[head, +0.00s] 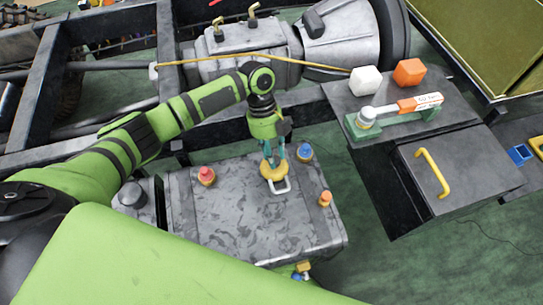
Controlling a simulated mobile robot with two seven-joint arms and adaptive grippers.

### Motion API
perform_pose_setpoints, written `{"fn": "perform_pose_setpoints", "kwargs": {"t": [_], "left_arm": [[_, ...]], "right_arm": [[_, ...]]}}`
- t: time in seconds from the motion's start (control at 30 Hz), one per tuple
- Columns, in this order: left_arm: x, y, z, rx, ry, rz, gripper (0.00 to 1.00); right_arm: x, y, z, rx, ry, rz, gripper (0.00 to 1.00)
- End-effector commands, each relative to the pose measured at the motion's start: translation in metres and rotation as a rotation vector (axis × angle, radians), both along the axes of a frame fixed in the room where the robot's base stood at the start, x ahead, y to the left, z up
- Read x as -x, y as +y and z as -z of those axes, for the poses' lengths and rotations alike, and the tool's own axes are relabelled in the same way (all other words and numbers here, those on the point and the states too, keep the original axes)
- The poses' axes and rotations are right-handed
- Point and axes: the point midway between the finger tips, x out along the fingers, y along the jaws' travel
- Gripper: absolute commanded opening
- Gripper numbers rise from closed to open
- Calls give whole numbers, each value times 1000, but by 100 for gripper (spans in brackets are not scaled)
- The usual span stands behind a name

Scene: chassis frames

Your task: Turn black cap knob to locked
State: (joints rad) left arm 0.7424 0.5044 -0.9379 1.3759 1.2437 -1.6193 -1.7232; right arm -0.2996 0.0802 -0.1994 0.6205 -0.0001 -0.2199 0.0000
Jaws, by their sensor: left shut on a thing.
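The black cap knob (132,195) is round and dark. It sits on a narrow dark block at the left end of a grey metal box (225,225). Its locked or unlocked marking cannot be made out. My left gripper (273,160) points down over the right part of the box, well to the right of the black cap. Its teal fingers are shut on a yellow piece with a pale metal loop (273,173), which looks like a padlock. Whether this piece touches the box top is unclear. My right gripper is not in view.
A red-topped fitting (206,175), a blue-topped fitting (304,152) and an orange fitting (325,198) stand on the box. A dark side table (450,112) holds a white block (366,80), an orange block (409,72) and a green rack (395,122). Chassis rails lie behind.

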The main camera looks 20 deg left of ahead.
Motion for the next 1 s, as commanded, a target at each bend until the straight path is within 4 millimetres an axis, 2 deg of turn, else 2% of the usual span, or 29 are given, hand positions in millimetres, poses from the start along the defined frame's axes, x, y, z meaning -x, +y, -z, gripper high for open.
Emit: {"fn": "perform_pose_setpoints", "kwargs": {"t": [0.1,0.4,0.93,0.97,1.0], "left_arm": [[-2,-3,1,7,-7,71,1],[-2,-4,0,6,-5,173,1],[-1,-5,0,7,-4,194,1],[-1,-5,0,8,-3,194,46],[-1,-5,0,8,-3,194,56]], "right_arm": [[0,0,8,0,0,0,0],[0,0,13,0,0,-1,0],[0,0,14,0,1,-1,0],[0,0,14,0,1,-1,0],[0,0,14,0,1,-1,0]]}}
